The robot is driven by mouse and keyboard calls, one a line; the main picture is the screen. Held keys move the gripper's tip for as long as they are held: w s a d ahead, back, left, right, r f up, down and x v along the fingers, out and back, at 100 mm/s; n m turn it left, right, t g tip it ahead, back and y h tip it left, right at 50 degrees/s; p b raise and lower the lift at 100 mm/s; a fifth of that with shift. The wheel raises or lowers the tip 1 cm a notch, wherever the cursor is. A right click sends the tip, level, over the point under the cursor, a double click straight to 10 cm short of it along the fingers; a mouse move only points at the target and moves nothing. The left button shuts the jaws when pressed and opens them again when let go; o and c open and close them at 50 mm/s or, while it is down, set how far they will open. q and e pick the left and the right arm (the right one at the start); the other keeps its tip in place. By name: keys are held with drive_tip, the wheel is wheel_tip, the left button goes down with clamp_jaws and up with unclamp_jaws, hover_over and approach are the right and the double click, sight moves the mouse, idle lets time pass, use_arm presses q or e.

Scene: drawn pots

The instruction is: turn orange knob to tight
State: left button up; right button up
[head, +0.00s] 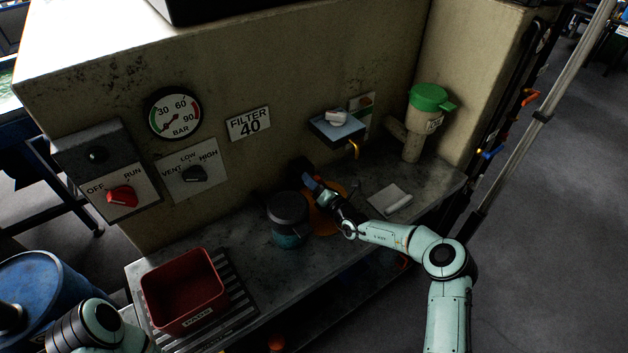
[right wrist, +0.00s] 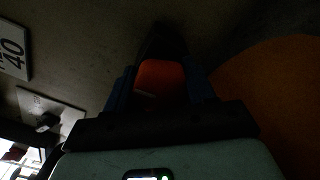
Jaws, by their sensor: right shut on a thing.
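In the right wrist view an orange knob (right wrist: 160,76) sits between the two blue fingers of my right gripper (right wrist: 161,92), which are shut on it. In the head view my right gripper (head: 315,188) reaches in from the right, close to the wall above the grey bench, and mostly hides the knob. I cannot read any mark for the knob's setting or see how far it is turned. My left gripper is not in the picture; only part of my left arm shows at the lower left.
A dark-lidded teal pot (head: 288,222) stands left of my right gripper. A flat orange round thing (head: 325,217) lies just below it. A red bin (head: 185,290) is at the bench's left, a green-lidded container (head: 427,108) at the back right. A red switch (head: 122,196) is on the wall.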

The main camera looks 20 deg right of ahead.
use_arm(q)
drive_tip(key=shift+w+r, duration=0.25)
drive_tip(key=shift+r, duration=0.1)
use_arm(e)
drive_tip(key=shift+w+d+r+m, duration=0.2)
drive_tip(key=shift+r+m, duration=0.35)
drive_tip(key=shift+m, duration=0.05)
drive_tip(key=o, duration=1)
drive_tip(key=shift+f, duration=0.1)
drive_tip(key=shift+s+f, duration=0.1)
drive_tip(key=shift+f, duration=0.15)
drive_tip(key=shift+s+d+f, duration=0.15)
drive_tip(key=shift+s, duration=0.35)
drive_tip(key=b+v, duration=0.2)
drive_tip(key=v, duration=0.9)
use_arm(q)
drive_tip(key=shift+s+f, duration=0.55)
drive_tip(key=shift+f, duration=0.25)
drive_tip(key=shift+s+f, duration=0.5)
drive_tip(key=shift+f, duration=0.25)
use_arm(e)
drive_tip(key=shift+s+d, duration=0.2)
drive_tip(key=shift+s, duration=0.4)
